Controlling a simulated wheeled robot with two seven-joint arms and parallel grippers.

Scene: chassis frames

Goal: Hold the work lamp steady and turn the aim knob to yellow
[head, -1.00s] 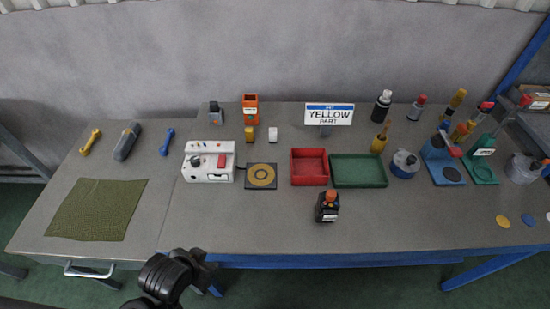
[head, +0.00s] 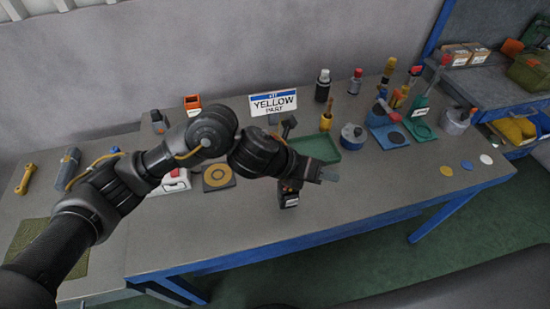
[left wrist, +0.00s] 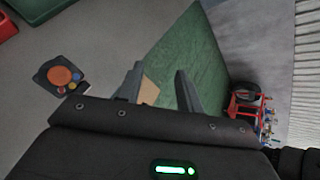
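The work lamp (head: 289,198) is a small dark block on the bench near its front edge. In the head view my left gripper and wrist cover much of it. In the left wrist view the lamp (left wrist: 50,72) shows from above, with a round orange top (left wrist: 63,75) that may be the aim knob and yellow, blue and red dots along one edge. My left gripper (head: 322,172) hangs above and beside it. My right gripper is in neither view. A sign (head: 273,104) reads "YELLOW PART".
A green tray (head: 322,150) and a blue-lidded pot (head: 353,137) stand behind my gripper. Bottles and stands (head: 388,135) crowd the right back. Coloured discs (head: 467,166) lie at the right front. The bench's front strip right of the lamp is clear.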

